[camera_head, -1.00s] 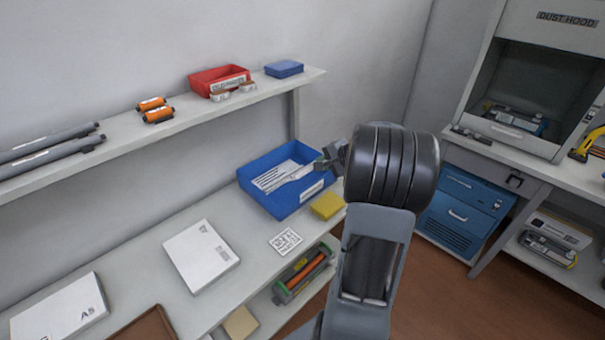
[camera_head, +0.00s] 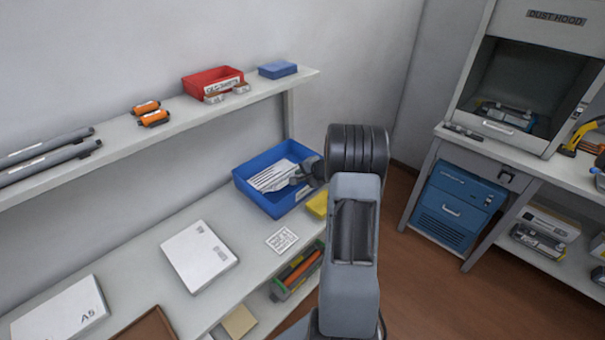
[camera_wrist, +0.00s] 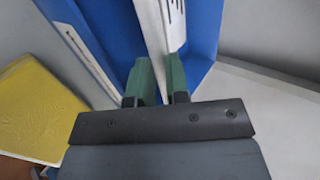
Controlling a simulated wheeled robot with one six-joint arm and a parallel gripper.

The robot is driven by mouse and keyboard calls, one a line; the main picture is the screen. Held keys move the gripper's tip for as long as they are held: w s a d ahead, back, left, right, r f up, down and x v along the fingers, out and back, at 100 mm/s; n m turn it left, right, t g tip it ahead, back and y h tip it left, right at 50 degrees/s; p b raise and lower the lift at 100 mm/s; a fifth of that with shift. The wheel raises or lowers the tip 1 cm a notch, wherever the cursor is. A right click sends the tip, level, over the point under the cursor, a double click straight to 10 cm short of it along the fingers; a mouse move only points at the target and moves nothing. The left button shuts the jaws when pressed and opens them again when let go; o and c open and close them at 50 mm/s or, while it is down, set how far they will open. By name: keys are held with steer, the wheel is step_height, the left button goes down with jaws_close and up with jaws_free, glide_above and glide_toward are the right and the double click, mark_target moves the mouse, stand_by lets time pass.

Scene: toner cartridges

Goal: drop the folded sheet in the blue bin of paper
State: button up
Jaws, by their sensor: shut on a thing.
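The blue bin (camera_head: 284,206) stands on the bench against the wall, with white printed paper (camera_head: 268,177) inside. My gripper (camera_head: 297,178) is over the bin's right part, reaching in from the right. In the wrist view, my gripper's green fingers (camera_wrist: 159,80) are shut on the white folded sheet (camera_wrist: 150,30), which points away from me into the bin. The bin's blue wall (camera_wrist: 205,25) and its white label also show there. In the head view I cannot tell the held sheet from the paper, and whether it touches the bin floor is unclear.
A yellow block (camera_head: 318,204) stands close by the bin's front right. A printed card (camera_head: 282,239) and a white box (camera_head: 199,256) lie on the bench. A shelf (camera_head: 180,115) with a red bin (camera_head: 212,83) runs above. The bench between card and bin is clear.

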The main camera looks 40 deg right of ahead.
steer(key=shift+f+b, duration=0.65)
steer(key=shift+b, duration=0.4)
steer(key=o, duration=0.4)
steer(key=shift+s, duration=0.1)
